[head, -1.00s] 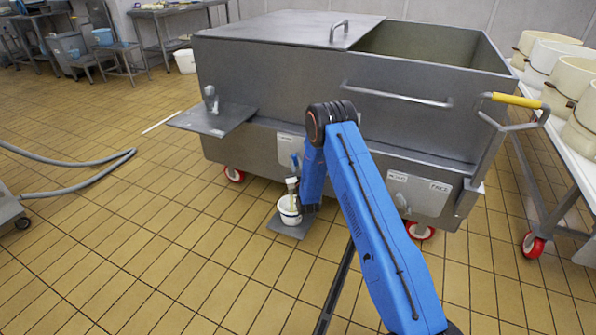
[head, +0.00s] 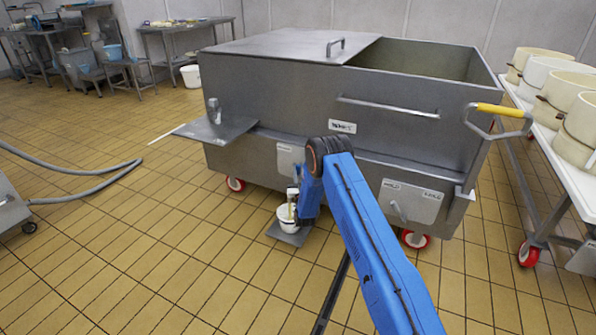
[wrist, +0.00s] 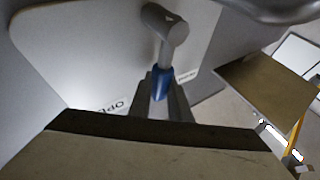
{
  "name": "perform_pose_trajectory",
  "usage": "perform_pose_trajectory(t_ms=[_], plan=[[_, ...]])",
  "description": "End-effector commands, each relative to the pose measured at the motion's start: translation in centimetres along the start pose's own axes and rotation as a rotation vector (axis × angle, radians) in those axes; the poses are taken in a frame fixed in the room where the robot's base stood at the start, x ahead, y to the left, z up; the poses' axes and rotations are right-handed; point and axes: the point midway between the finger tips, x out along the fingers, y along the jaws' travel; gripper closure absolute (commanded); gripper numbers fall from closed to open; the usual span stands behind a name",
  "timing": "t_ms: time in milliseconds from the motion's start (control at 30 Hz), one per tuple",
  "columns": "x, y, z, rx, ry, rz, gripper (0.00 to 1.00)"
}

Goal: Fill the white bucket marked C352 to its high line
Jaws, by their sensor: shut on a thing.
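The white bucket (head: 288,218) stands upright on a grey plate (head: 286,236) on the floor, below the vat's left front panel (head: 288,158). Its marking and high line are too small to read, and its fill level cannot be told. A yellowish strip stands at the bucket. My gripper (wrist: 160,98) is shut on the blue-tipped end of a grey lever handle (wrist: 166,32) in the wrist view, in front of a panel with a partly visible label. In the head view my arm hides much of the gripper and the lever.
The large steel vat (head: 270,95) stands on red wheels, its lid partly open. A side shelf (head: 215,130) juts out left. A table (head: 582,190) with cream tubs is at the right. A grey hose (head: 95,172) lies on the left floor.

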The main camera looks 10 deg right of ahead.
Motion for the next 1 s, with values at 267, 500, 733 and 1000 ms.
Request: perform_pose_trajectory(t_ms=[267,500,733,1000], plan=[[-0.1,0.0,0.1,-0.001,-0.002,0.0,0.75],[-0.5,0.0,0.1,-0.001,-0.003,0.0,0.75],[-3.8,0.0,0.1,-0.001,-0.005,0.0,0.75],[-9.2,0.0,0.1,-0.001,-0.006,-0.001,0.75]])
